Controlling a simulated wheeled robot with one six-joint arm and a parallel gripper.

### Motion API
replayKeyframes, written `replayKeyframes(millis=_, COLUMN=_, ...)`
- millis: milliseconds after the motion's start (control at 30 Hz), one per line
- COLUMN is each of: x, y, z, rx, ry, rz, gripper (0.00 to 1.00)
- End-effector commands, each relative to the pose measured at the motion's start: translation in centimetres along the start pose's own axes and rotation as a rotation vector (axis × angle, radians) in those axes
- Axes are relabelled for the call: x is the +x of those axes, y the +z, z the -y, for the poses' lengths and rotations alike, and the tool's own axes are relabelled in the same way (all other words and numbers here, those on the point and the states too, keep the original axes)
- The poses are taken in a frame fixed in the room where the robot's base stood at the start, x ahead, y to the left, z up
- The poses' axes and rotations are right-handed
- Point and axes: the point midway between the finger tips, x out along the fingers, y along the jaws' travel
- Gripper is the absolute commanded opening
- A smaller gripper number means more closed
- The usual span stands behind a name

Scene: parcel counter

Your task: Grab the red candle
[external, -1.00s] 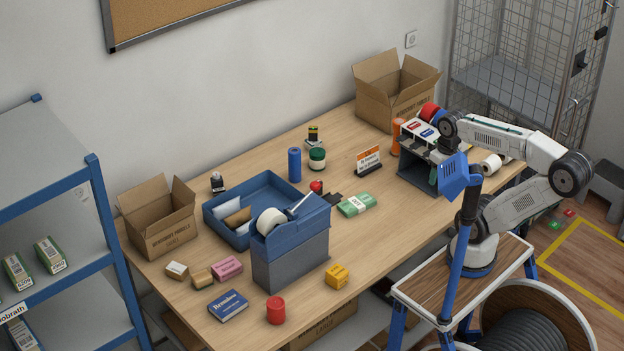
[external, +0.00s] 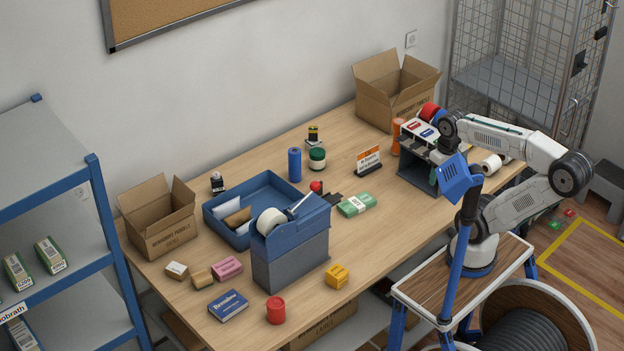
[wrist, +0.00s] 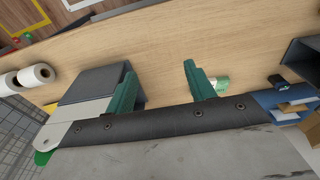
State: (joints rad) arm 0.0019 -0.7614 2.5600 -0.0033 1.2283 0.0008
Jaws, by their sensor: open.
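The red candle (external: 275,311) appears to be the short red cylinder standing upright near the front edge of the table, in front of the grey and blue tape-dispenser box. I do not see it in the wrist view. My gripper (external: 438,160) is far from it, up by the grey organiser at the right end of the table, and is partly hidden in the external view. In the wrist view its two green fingers (wrist: 158,85) are wide apart with bare tabletop between them. It holds nothing.
The dispenser box (external: 290,258) stands just behind the candle. A yellow block (external: 337,277) lies to the candle's right and a blue book (external: 228,306) to its left. The organiser (external: 420,176) is close to my gripper. A green packet (external: 357,204) lies mid-table.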

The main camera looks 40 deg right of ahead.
Motion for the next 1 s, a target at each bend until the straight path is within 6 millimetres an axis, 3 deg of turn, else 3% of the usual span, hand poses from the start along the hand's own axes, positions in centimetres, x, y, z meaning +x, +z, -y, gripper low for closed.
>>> replayKeyframes(millis=33, x=0.0, y=0.0, z=0.0, rx=0.0, ry=0.0, rz=0.0, gripper=0.65)
replayKeyframes(millis=67, x=0.0, y=0.0, z=0.0, rx=0.0, ry=0.0, rz=0.0, gripper=0.74)
replayKeyframes(millis=367, x=-0.2, y=-0.1, z=0.0, rx=0.0, ry=0.0, rz=-0.001, gripper=0.74)
replayKeyframes(millis=467, x=-1.9, y=-0.3, z=0.0, rx=0.0, ry=0.0, rz=-0.005, gripper=0.74)
replayKeyframes(millis=800, x=-11.4, y=-1.6, z=0.2, rx=-0.009, ry=-0.005, rz=-0.006, gripper=0.74)
replayKeyframes(millis=1000, x=-10.7, y=-5.2, z=4.5, rx=-0.186, ry=-0.113, rz=-0.093, gripper=0.74)
